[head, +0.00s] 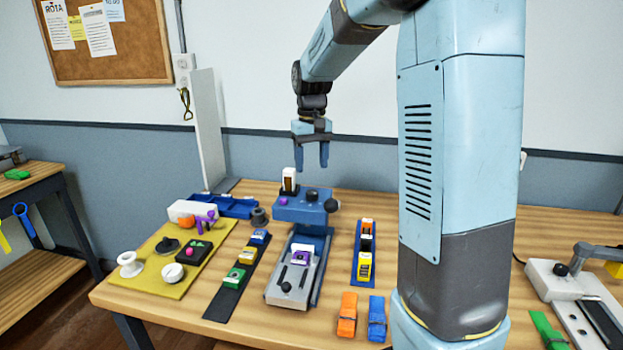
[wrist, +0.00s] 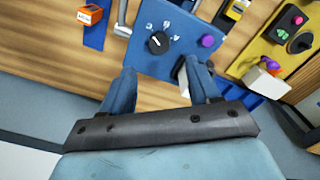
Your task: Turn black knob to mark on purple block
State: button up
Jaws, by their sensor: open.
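The black knob (head: 312,195) sits on top of a blue machine (head: 300,209). In the wrist view the knob (wrist: 159,43) shows a white pointer line, with small white symbols on the blue face around it. A purple block (head: 302,257) with a white label sits on the machine's grey front bed; I cannot read its mark. My gripper (head: 311,160) hangs above the machine, open and empty, pointing down. In the wrist view its two fingers (wrist: 159,82) stand apart, with the knob beyond them, not touched.
A purple button (head: 284,201) and a white-and-brown block (head: 289,180) are left of the knob; a black ball lever (head: 332,205) is to the right. Strips of coloured blocks (head: 365,252) and a yellow mat (head: 150,284) flank the machine. The air around my gripper is clear.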

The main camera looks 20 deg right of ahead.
notch_tip(320, 180, up, 6)
jog(key=shift+f, duration=0.25)
dwell(0.4)
jog(key=s+m+t, duration=0.1)
jog(key=s+t, duration=0.4)
jog(key=s, duration=2.4)
jog(key=shift+a+t, duration=0.3)
